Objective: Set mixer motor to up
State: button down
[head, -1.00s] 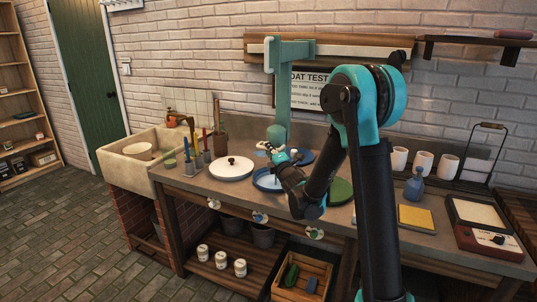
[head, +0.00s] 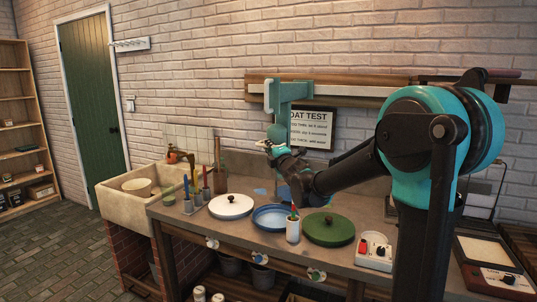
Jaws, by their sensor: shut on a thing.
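The mixer motor (head: 278,132) is a teal cylinder on a teal bracket (head: 290,92) that hangs from the wall rail, in front of the sign. It is well above the counter. My gripper (head: 268,148) is at the lower end of the motor and shut on it. The fingers are small in the picture, and my wrist hides part of the contact. My arm reaches in from the right.
The counter below holds a white lid (head: 230,206), a blue dish (head: 268,217), a green lid (head: 329,229), a brush cup (head: 293,230) and a white switch box (head: 374,251). A stone sink (head: 127,202) is at the left.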

jog(key=shift+w+r, duration=0.1)
jog(key=shift+r, duration=0.15)
jog(key=c, duration=1.5)
grip_release()
jog(key=shift+c, duration=0.2)
jog(key=shift+s, duration=0.2)
jog(key=v, duration=1.1)
jog(key=shift+s+d, duration=0.25)
jog(key=shift+s, duration=0.05)
jog(key=shift+f, duration=0.1)
